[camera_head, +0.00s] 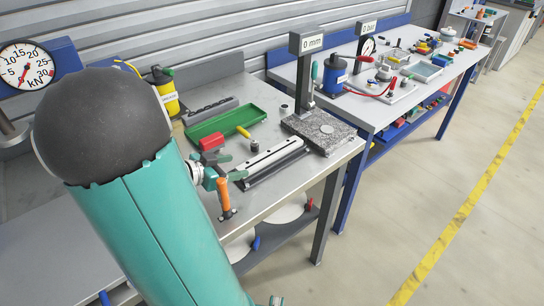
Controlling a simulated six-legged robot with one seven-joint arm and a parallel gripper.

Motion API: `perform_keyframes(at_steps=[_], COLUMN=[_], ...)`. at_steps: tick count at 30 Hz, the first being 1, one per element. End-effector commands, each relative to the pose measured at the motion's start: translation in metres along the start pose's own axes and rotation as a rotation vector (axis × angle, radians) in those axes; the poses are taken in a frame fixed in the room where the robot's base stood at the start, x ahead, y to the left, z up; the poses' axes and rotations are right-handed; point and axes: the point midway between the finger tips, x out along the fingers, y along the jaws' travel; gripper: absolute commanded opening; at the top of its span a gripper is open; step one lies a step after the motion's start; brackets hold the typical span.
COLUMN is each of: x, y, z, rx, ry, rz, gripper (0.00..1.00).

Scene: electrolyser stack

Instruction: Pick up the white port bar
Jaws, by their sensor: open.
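The white port bar (268,158) is a long pale bar with small dark holes along its top. It lies on a dark base near the front edge of the grey bench, slanting up to the right. My gripper (236,166) is just beyond the bar's left end, with its two green fingers spread apart and nothing seen between them. I cannot tell whether a finger touches the bar. My teal arm, with a large dark joint, hides much of the left side and part of the wrist.
An orange-handled tool (224,198) is close below my gripper. A red block (211,143), a green tray (205,126) and a small dark cylinder (255,146) lie behind. A granite plate with a gauge stand (334,137) is at the right. The floor in front is clear.

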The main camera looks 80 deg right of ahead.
Motion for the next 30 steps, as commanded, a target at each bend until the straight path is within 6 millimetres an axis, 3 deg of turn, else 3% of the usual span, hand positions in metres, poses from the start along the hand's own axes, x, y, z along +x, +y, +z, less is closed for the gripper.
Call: perform_keyframes(at_steps=[5, 13, 22, 30], x=[0.015, 0.055, 0.061, 0.06], y=[0.001, 0.003, 0.003, 0.003], z=[-0.001, -0.003, -0.004, -0.003], rx=[0.0, -0.002, 0.0, 0.0], ry=[0.0, -0.001, 0.0, 0.0], rz=[0.002, 0.002, -0.001, -0.001], gripper=[0.62, 0.62, 0.62, 0.09])
